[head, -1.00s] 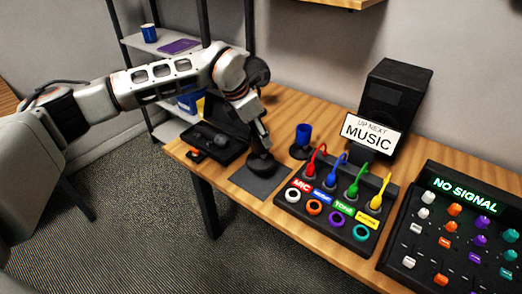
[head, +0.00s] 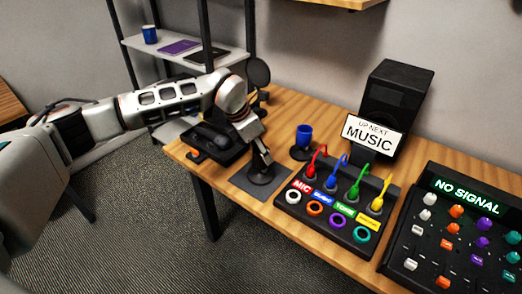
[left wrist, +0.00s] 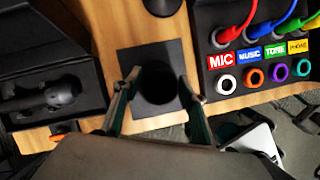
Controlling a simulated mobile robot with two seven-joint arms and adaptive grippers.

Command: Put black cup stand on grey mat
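The black cup stand (head: 262,177) is on the grey mat (head: 244,186) near the table's front edge. In the left wrist view the stand's dark round shape (left wrist: 158,86) lies inside the outline of the mat (left wrist: 131,62). My left gripper (head: 262,163) is directly over the stand. In the left wrist view its fingers (left wrist: 158,82) are spread on either side of the stand, with slim gaps, so it looks open. The arm's fingers hide part of the stand in the head view. My right gripper is not in view.
A blue cup (head: 304,134) stands on a dark round base (head: 301,153) right of the mat. A black box with coloured cables (head: 327,217) is close on the right. An open black case with a microphone (head: 212,138) is on the left. The sign (head: 372,134) and speaker (head: 405,88) stand behind.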

